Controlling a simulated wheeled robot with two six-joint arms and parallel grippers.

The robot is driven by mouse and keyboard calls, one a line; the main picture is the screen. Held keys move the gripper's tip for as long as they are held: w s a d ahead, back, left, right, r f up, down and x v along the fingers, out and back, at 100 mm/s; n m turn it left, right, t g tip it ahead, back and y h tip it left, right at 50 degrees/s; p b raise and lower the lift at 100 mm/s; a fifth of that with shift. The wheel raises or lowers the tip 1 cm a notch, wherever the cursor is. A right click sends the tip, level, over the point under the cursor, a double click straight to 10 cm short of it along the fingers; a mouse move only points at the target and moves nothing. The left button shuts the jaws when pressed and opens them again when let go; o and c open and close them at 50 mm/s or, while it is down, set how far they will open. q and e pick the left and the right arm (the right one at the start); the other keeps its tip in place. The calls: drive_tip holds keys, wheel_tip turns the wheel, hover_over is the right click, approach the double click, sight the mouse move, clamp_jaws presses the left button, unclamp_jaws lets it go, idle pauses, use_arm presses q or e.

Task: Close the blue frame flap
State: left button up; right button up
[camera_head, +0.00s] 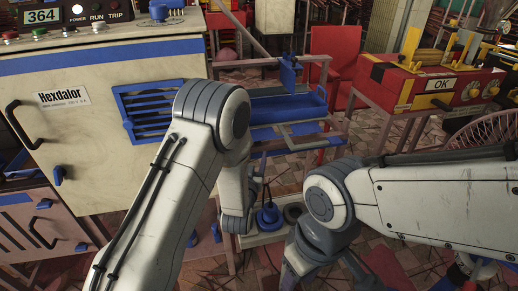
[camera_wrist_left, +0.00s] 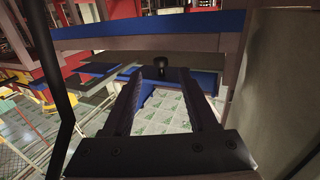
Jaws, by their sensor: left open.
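My left gripper (camera_wrist_left: 160,78) is open in the left wrist view, with its two dark fingers apart and nothing held. A dark round knob (camera_wrist_left: 160,61) shows between and just beyond the fingertips, in front of a blue panel; I cannot tell whether they touch. In the head view, my left arm bends down in front of the machine's right side, and its fingers are hard to make out. A flat blue and grey frame (camera_head: 301,129), which looks like the flap, sticks out below a blue tray (camera_head: 285,108). My right gripper is not visible; only its arm shows.
The Hexdalor machine (camera_head: 85,125) with a blue vent stands at the left. A red and yellow box (camera_head: 430,88) marked OK stands at the right. A red chair (camera_head: 334,50) is behind. A low platform with a blue object (camera_head: 268,214) lies on the floor between my arms.

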sight(259, 138)
use_arm(q)
drive_tip(key=w, duration=0.3)
drive_tip(key=w+b, duration=0.1)
drive_tip(key=w, duration=0.6)
drive_tip(key=shift+w+d, duration=0.2)
drive_tip(key=shift+d, duration=0.15)
clamp_jaws()
